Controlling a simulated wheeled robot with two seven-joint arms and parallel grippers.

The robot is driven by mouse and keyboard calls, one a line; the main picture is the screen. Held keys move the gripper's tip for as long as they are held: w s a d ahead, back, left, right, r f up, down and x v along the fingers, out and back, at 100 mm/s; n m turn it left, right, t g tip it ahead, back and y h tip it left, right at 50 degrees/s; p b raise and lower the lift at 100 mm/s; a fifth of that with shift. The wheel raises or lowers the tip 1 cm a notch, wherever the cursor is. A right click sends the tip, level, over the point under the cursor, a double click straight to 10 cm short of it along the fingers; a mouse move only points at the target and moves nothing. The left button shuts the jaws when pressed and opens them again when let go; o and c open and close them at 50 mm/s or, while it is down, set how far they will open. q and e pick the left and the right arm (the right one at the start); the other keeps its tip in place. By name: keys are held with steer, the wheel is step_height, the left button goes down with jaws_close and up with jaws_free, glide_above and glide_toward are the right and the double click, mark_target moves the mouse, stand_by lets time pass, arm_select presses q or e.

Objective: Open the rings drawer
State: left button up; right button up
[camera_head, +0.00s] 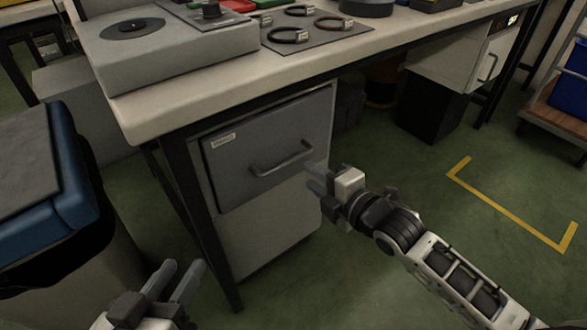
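The drawer (235,175) is a grey front with a small white label (223,141) at its upper left, under the near end of the workbench. The label is too small to read. My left gripper (183,279) is open and empty at the bottom left, below and apart from the drawer.
The bench top (170,110) overhangs the drawer and carries a grey machine and several dark rings on a mat (316,34). A blue-topped bin (65,190) stands at the left. The floor at right is clear around the yellow marking (505,212).

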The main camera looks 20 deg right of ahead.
steer(key=b+x, duration=0.2)
steer(key=x, duration=0.5)
steer(key=shift+w, duration=0.25)
arm_select(q)
steer(key=shift+w+d+r+n+t+h, duration=0.2)
steer(key=shift+d+r+n+t+h, duration=0.25)
steer(key=shift+r, duration=0.2)
arm_select(e)
jaws_close()
